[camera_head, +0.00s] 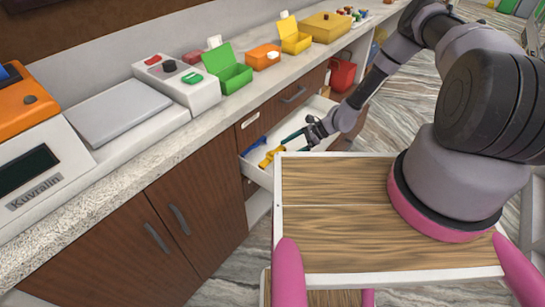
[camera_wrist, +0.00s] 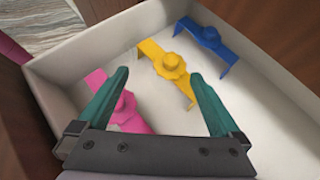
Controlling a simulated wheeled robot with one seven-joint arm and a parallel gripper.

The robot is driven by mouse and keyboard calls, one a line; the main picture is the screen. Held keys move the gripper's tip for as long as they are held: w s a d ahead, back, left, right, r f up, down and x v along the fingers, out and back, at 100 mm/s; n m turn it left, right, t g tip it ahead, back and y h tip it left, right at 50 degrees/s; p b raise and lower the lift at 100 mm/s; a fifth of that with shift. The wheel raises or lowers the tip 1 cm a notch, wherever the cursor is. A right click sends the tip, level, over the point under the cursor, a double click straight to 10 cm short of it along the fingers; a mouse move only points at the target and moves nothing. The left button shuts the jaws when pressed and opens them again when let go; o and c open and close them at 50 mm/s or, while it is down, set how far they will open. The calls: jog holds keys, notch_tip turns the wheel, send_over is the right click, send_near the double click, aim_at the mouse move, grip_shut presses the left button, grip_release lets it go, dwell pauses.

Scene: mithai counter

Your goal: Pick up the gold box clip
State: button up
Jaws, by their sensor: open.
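The gold box clip (camera_wrist: 168,67) lies in an open white drawer, a flat bar with a round knob in its middle and bent ends. In the wrist view it shows just beyond and between the teal fingertips of my gripper (camera_wrist: 160,76), which is open and empty. A blue clip (camera_wrist: 210,38) lies farther back to the right. A pink clip (camera_wrist: 126,112) lies to the left, partly hidden behind my left finger. In the head view my gripper (camera_head: 292,138) is over the drawer, and the gold clip (camera_head: 270,157) shows to its lower left.
The drawer (camera_wrist: 60,118) has raised white walls close around the clips. In the head view the drawer (camera_head: 259,178) juts from brown cabinets under the counter. The counter holds a scale (camera_head: 110,108), a green open box (camera_head: 236,77), an orange box (camera_head: 262,58) and yellow boxes.

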aim_at(269, 159)
jog(key=x, duration=0.7)
jog(key=shift+a, duration=0.15)
grip_shut()
